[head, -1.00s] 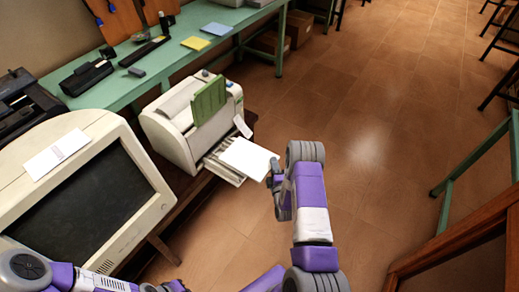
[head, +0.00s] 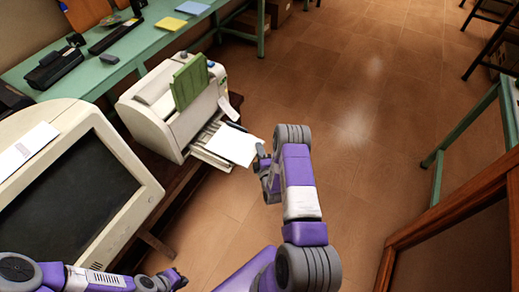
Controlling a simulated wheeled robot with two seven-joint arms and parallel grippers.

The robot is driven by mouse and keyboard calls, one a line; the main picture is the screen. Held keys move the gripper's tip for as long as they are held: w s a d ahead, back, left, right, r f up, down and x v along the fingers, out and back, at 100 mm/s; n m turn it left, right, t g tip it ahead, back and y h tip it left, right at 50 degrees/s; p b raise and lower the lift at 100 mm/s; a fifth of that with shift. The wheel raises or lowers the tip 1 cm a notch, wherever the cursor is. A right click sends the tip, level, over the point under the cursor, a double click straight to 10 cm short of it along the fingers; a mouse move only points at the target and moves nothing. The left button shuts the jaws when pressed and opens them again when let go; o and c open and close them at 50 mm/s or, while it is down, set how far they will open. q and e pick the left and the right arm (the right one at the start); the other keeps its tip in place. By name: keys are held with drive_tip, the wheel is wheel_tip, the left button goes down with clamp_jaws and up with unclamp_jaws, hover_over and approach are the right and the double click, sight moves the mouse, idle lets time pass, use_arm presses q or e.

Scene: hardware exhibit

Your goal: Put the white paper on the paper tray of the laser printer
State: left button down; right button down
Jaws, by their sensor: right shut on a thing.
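The white paper (head: 232,146) is held flat at the front of the laser printer (head: 172,112). Its left part overlaps the printer's pulled-out paper tray (head: 203,150) in the head view; I cannot tell whether it touches the tray. My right gripper (head: 258,158) is at the paper's right edge and is shut on it; the fingertips are partly hidden. My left gripper (head: 180,279) is low in the picture, in front of the monitor and away from the paper. Its fingers are too small to read. A green panel (head: 189,80) stands up on the printer.
A large old monitor (head: 75,185) with a white card (head: 27,148) on top stands left of the printer. A green table (head: 125,62) with tools runs behind. Open brown floor (head: 330,120) lies to the right, with a wooden frame (head: 440,210) at the far right.

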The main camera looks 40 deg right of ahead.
drive_tip(key=shift+f+b, duration=0.3)
drive_tip(key=shift+f, duration=0.3)
idle(0.3)
drive_tip(key=c, duration=1)
unclamp_jaws()
drive_tip(key=shift+f, duration=0.1)
drive_tip(key=p+v, duration=0.2)
drive_tip(key=v, duration=0.5)
drive_tip(key=shift+s, duration=0.25)
